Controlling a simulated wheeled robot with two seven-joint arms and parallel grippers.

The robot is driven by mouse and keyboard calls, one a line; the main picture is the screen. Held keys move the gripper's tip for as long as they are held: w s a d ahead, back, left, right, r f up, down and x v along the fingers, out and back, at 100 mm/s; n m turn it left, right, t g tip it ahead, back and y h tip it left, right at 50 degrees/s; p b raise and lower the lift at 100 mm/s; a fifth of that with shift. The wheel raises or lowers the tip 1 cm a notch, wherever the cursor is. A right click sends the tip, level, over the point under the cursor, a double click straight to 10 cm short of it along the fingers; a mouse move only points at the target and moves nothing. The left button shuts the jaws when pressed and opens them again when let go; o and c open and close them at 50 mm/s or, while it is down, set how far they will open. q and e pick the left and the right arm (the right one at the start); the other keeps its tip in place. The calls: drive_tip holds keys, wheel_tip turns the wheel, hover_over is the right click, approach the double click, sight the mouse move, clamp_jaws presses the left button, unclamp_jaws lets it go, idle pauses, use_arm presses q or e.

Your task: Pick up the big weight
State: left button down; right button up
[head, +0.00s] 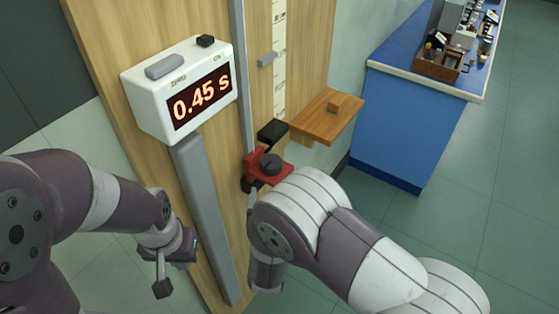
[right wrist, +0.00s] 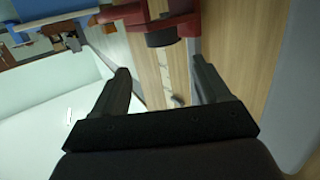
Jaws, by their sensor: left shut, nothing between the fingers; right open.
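A dark round cylinder (head: 270,163), which may be the big weight, sits at the red bracket (head: 255,165) on the vertical rail. In the right wrist view a dark cylinder (right wrist: 161,38) shows against a red part (right wrist: 175,24), beyond my fingertips. My right gripper (right wrist: 160,78) is open, with nothing between its fingers, and stands apart from the cylinder. My left gripper (head: 164,284) is shut and empty, low at the left, in front of the wooden board.
A white timer (head: 150,100) reading 0.45 s is fixed to the wooden board (head: 305,45). A blue bench (head: 400,125) with a tray of parts stands at the right. Floor between is clear.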

sight(271, 170)
drive_tip(key=w, duration=0.4)
drive_tip(key=w+f+p, duration=0.1)
drive_tip(key=w, duration=0.1)
drive_tip(key=shift+w, duration=0.4)
drive_tip(key=w+p, duration=0.1)
drive_tip(key=w, duration=0.1)
drive_tip(key=w+p, duration=0.1)
drive_tip(key=w, duration=0.1)
drive_tip(key=shift+w+d+f, duration=0.15)
drive_tip(key=shift+w+f, duration=0.05)
drive_tip(key=shift+w, duration=0.1)
drive_tip(key=shift+w+f, duration=0.2)
drive_tip(key=shift+w, duration=0.1)
use_arm(q)
wheel_tip(271, 170, up, 3)
drive_tip(key=shift+r, duration=0.1)
use_arm(e)
drive_tip(key=shift+r, duration=0.1)
drive_tip(key=c, duration=0.9)
